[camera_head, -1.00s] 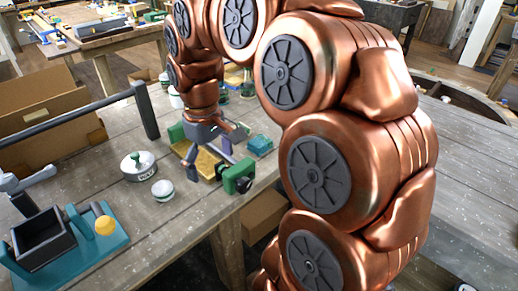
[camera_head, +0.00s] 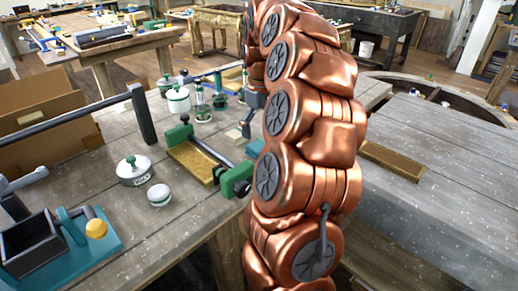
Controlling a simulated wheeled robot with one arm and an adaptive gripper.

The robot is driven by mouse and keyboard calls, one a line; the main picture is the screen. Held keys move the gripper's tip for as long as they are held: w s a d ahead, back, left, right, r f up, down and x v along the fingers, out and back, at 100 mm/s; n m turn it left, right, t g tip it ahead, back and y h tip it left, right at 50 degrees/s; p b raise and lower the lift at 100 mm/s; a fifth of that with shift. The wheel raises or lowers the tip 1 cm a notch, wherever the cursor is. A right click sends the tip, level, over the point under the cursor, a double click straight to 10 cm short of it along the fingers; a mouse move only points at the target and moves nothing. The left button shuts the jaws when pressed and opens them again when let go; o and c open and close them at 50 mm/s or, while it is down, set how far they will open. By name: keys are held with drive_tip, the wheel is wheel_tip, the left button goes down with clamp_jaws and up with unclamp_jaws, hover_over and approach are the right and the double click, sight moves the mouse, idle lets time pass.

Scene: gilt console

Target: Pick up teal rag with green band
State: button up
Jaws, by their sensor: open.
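A small teal piece (camera_head: 254,147), likely the teal rag, lies on the workbench at the right edge of the clutter, partly hidden behind my copper arm. I cannot make out a green band on it. My gripper (camera_head: 247,124) shows only in part as dark grey links at the left edge of the arm, just above and beside the teal piece. It is open and holds nothing that I can see. Its far finger is hidden by the arm.
A green-ended clamp with a yellowish bed (camera_head: 192,160) lies left of the teal piece. A white lidded pot (camera_head: 134,170), small white jar (camera_head: 159,194) and teal tray stand (camera_head: 85,250) are further left. Canisters (camera_head: 178,100) stand behind. The right-hand tabletop (camera_head: 440,170) is mostly clear.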

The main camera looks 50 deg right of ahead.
sight(260, 146)
drive_tip(key=shift+w+f+p, duration=0.15)
drive_tip(key=shift+f+p, duration=0.5)
drive_tip(key=shift+f, duration=2.25)
drive_tip(key=shift+d, duration=0.1)
drive_tip(key=c, duration=1.1)
drive_tip(key=shift+r+b, duration=0.75)
drive_tip(key=shift+r, duration=4.3)
drive_tip(key=o, duration=0.4)
drive_tip(key=c, duration=0.4)
